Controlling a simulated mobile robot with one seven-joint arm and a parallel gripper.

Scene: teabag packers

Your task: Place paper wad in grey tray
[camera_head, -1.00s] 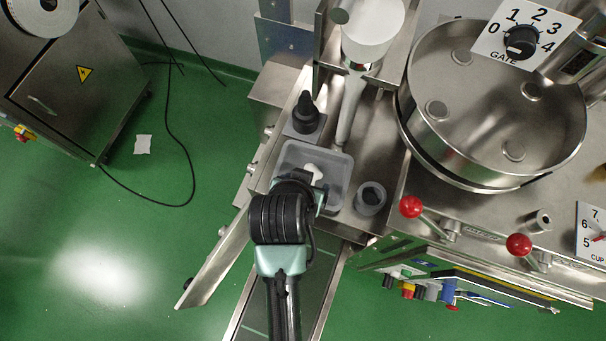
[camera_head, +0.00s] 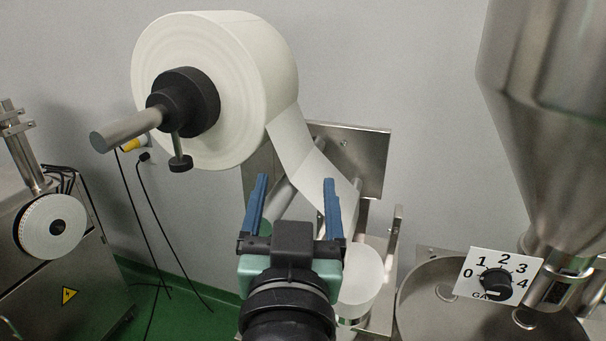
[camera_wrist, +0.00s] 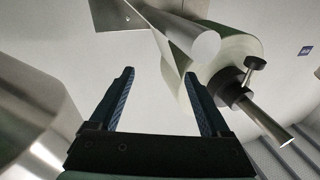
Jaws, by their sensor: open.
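My gripper (camera_head: 295,182) is raised in the middle of the head view, its two blue fingers pointing up and apart. In the wrist view my gripper (camera_wrist: 159,73) is open, with nothing between the fingers. Neither the paper wad nor the grey tray shows in either current view, so I cannot tell how they stand now.
A large white paper roll (camera_head: 235,60) hangs on a black hub behind and left of my gripper. Its paper web (camera_head: 305,150) runs down behind the fingers. A white roller (camera_head: 362,280) is close at right. A steel hopper (camera_head: 545,120) and gate dial (camera_head: 496,281) stand further right.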

